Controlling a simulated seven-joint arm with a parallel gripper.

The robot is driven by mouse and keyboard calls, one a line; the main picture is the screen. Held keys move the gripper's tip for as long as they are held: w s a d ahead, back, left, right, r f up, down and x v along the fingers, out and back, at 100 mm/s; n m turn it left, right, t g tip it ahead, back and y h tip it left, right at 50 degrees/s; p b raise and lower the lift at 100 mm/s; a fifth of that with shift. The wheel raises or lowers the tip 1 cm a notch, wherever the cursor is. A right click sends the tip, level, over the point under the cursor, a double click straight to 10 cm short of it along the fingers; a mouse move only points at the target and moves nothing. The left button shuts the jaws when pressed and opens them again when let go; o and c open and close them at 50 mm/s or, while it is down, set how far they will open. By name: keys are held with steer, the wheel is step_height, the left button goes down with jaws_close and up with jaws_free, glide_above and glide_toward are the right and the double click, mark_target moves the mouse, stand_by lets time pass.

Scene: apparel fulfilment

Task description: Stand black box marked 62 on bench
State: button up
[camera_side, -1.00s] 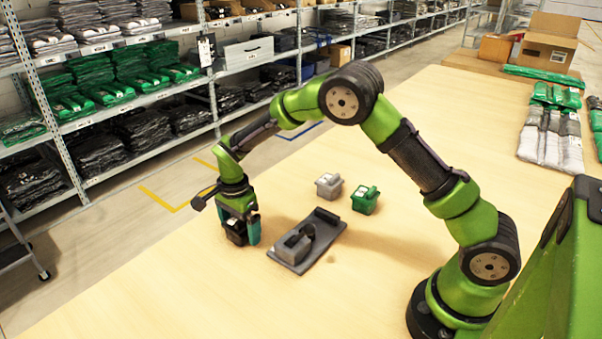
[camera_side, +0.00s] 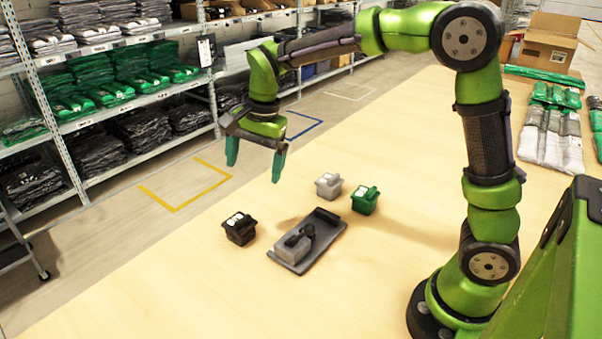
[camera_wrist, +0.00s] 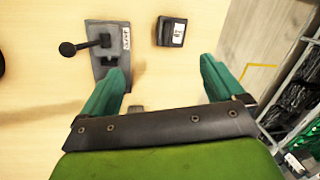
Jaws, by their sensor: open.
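The black box (camera_side: 239,229) stands on the wooden bench (camera_side: 150,285), left of the grey fixture. It has pale round marks on top in the side view. In the wrist view the black box (camera_wrist: 171,32) shows a white label whose number is too small to read surely. My gripper (camera_side: 254,172) is open and empty, raised well above the bench and apart from the box. In the wrist view the green fingers (camera_wrist: 160,80) are spread wide with nothing between them.
A grey fixture with a lever (camera_side: 307,242) lies right of the black box. A grey box (camera_side: 328,186) and a green box (camera_side: 365,200) stand behind it. Bagged garments (camera_side: 553,135) lie at the bench's far right. The front left of the bench is clear.

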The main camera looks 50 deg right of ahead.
steer(key=s+d+r+n+t, duration=0.1)
steer(key=s+n, duration=0.4)
steer(key=s, duration=0.5)
steer(key=s+d+r+n+t+y, duration=0.1)
steer(key=s+r+n+t, duration=0.2)
steer(key=s, duration=0.7)
steer(key=n+t, duration=0.1)
steer(key=n, duration=0.1)
steer(key=shift+r+n+t, duration=0.15)
steer(key=shift+n+t, duration=0.15)
